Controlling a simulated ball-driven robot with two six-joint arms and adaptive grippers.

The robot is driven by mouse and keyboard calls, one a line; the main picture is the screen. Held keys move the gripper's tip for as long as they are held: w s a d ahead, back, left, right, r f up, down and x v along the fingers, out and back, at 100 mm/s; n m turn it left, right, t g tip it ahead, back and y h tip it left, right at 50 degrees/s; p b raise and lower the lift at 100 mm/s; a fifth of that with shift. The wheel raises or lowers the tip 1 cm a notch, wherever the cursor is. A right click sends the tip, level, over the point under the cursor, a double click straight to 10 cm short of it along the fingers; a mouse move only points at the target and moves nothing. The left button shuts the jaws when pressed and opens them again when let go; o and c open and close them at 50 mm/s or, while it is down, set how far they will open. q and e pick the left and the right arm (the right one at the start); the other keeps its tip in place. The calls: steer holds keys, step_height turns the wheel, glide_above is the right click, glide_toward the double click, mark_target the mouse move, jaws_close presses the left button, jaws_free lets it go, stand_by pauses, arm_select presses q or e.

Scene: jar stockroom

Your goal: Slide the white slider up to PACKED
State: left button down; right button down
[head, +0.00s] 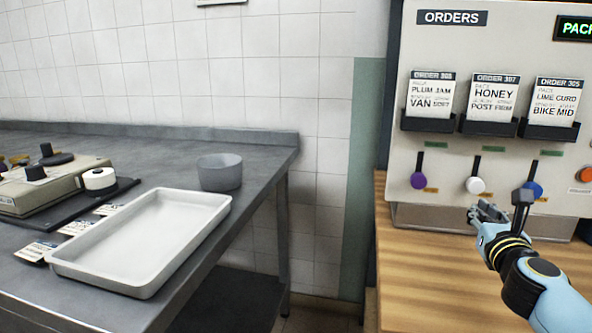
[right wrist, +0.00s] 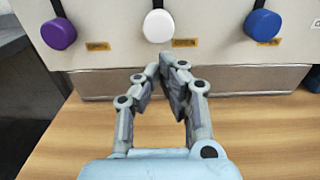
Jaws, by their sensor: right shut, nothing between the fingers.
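The white slider (head: 475,185) is the middle of three knobs on the orders panel (head: 440,110), under the ORDER 307 honey card. It sits at the bottom of its dark slot, beside an orange label; a green label is above the slot. In the right wrist view the white slider (right wrist: 158,26) is just beyond and above my fingertips. My right gripper (head: 482,212) is shut and empty, in front of and a little below the white knob, apart from it in the wrist view. My left gripper is not in view.
A purple slider (head: 418,181) is to the left and a blue slider (head: 533,189) to the right, partly behind my gripper. Card holders (head: 489,127) jut out above the slots. The wooden counter (head: 430,270) is clear. A white tray (head: 140,240) lies on the metal table at left.

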steer(key=shift+b+x, duration=0.35)
steer(key=shift+x, duration=0.6)
stand_by(0.3)
steer(key=shift+s+a, duration=0.15)
steer(key=shift+s, duration=0.15)
steer(key=shift+r+p, duration=0.15)
steer(key=shift+p, duration=0.2)
step_height(320, 180, up, 9)
steer(key=p, duration=0.9)
stand_by(1.4)
stand_by(0.3)
steer(key=v, duration=1)
steer(key=shift+f+p, duration=0.4)
steer(key=shift+f, duration=0.1)
